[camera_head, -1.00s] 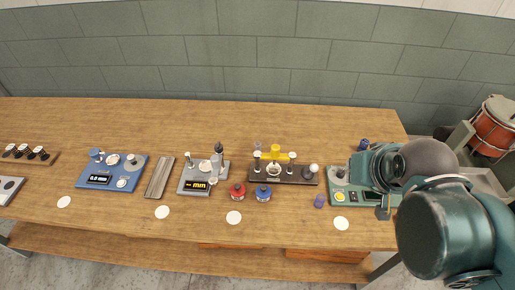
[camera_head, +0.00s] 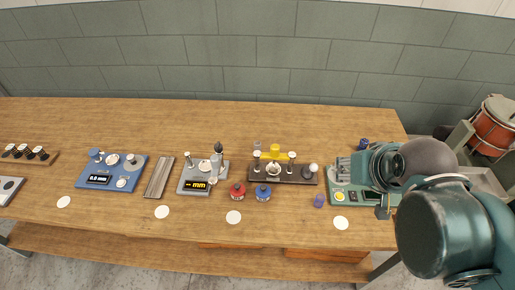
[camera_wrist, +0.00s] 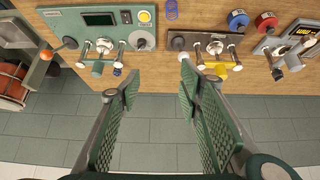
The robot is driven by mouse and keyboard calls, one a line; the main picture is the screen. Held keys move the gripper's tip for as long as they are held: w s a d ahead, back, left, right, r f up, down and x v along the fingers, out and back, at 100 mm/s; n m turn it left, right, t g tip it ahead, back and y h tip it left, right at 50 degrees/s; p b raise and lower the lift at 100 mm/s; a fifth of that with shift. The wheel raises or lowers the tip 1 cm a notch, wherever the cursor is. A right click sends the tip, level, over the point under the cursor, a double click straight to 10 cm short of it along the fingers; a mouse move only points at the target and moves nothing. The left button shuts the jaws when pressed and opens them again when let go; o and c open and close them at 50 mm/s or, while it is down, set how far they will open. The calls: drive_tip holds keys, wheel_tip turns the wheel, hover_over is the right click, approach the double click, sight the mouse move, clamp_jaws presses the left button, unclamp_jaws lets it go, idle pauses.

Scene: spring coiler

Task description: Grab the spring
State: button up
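A small blue-purple coil, which looks like the spring (camera_head: 319,200), stands on the bench just left of the green machine (camera_head: 340,205). In the wrist view the spring (camera_wrist: 171,9) is at the top edge, between the green machine (camera_wrist: 75,18) and a dark brown stand (camera_wrist: 178,40). My gripper (camera_head: 342,168) is above the left part of the green machine, behind and right of the spring. In the wrist view my gripper (camera_wrist: 158,78) has its two fingers wide apart with nothing between them. My arm hides part of the green machine.
The brown stand (camera_head: 262,179) with posts and a yellow part is left of the spring. Red (camera_head: 237,191) and blue (camera_head: 263,192) round pots stand before it. A white disc (camera_head: 341,223) lies near the front edge. The bench (camera_head: 290,222) is bare around the spring's front.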

drive_tip(key=shift+w, duration=0.1)
drive_tip(key=n+g+p, duration=0.4)
drive_tip(key=n+g, duration=0.3)
drive_tip(key=n, duration=1)
hover_over(258, 143)
wheel_tip(258, 143, down, 17)
drive_tip(key=shift+d+f, duration=0.1)
drive_tip(key=shift+f, duration=0.05)
drive_tip(key=shift+a+f, duration=0.2)
drive_tip(key=shift+f, duration=0.1)
drive_tip(key=shift+f, duration=1.3)
